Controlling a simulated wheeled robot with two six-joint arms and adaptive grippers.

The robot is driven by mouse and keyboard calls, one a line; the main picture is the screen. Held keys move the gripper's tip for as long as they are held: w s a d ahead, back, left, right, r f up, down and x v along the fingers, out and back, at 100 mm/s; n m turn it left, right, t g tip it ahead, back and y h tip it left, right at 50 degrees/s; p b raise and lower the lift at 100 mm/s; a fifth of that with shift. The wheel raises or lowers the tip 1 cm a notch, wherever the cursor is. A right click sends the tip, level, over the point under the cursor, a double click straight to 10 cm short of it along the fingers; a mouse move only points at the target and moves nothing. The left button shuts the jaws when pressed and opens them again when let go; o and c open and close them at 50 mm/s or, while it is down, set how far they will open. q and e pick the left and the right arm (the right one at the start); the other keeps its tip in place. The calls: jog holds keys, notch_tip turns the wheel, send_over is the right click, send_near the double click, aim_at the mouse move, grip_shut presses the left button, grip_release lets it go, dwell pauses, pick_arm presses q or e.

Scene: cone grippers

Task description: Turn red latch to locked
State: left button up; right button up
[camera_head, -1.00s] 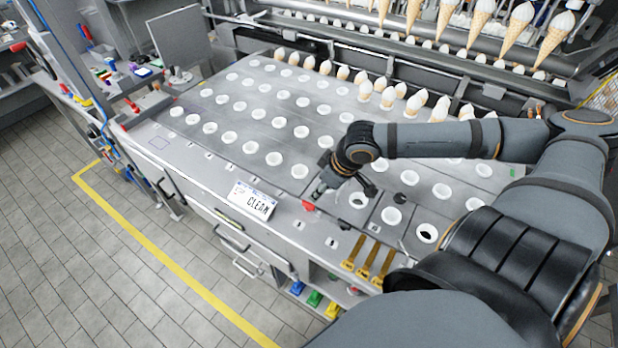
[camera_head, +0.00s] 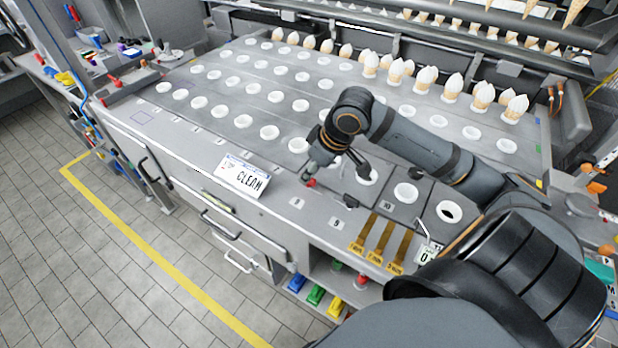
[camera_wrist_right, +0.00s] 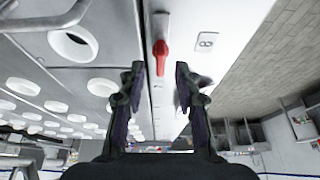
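The red latch (camera_head: 311,183) sits on the grey table top near its front edge, just below my right gripper in the head view. In the right wrist view the red latch (camera_wrist_right: 160,55) is a small red handle on a pale strip, lying lengthwise in the picture and centred between the fingers. My right gripper (camera_head: 318,172) is at the latch in the head view. In the wrist view its two fingers (camera_wrist_right: 158,80) are spread apart, one on each side of the latch's line, with nothing between them touching. My left gripper is not in view.
A white CLEAN sign (camera_head: 243,177) stands left of the latch. Yellow-brown strips (camera_head: 381,243) lie to the right on the table's front. Rows of white-rimmed holes fill the table top, with several white-topped cones (camera_head: 425,78) behind. A number 8 label (camera_wrist_right: 206,41) is beside the latch.

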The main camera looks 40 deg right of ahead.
jog(key=shift+x, duration=0.85)
grip_shut()
